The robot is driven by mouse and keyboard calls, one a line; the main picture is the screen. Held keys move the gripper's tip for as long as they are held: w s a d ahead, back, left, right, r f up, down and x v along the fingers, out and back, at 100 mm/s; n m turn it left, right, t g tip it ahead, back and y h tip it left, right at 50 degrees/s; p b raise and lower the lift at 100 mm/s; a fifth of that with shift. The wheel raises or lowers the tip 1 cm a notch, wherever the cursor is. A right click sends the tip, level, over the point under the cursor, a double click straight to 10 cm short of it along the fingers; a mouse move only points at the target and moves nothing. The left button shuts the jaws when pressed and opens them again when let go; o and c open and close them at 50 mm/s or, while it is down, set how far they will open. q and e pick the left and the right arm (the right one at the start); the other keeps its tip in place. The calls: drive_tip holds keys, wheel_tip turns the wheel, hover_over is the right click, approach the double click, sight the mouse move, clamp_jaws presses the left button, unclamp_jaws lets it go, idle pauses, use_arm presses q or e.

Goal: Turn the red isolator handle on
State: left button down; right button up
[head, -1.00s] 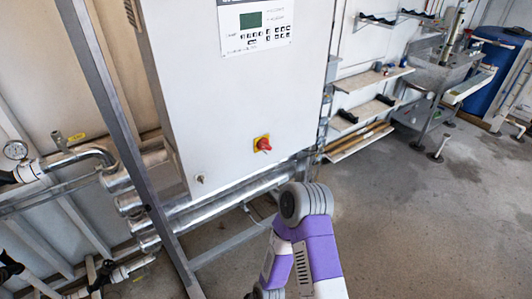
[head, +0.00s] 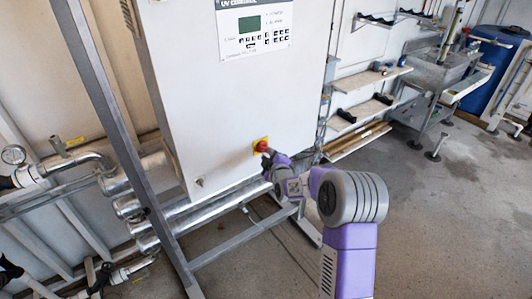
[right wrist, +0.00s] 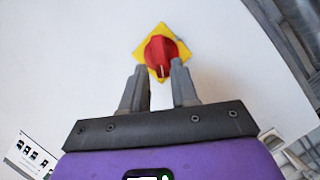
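The red isolator handle (head: 262,146) sits on a yellow square plate low on the front of the white control cabinet (head: 235,95). In the right wrist view the red handle (right wrist: 160,56) shows a white mark on its end nearest the gripper. My right gripper (head: 268,156) is at the handle in the head view, partly covering its lower right side. In the right wrist view its two grey fingers (right wrist: 161,70) are apart, with the near end of the handle showing between the tips. I cannot tell whether they touch it. My left gripper is not in view.
A keypad panel (head: 255,28) is on the upper cabinet front, and a small lock (head: 199,183) is near its lower corner. A grey frame post (head: 113,120) stands left of the cabinet. Steel pipes (head: 215,205) run below.

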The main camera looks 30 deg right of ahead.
sight(265, 151)
drive_tip(key=shift+x, duration=1.8)
drive_tip(key=shift+c, duration=0.2)
clamp_jaws()
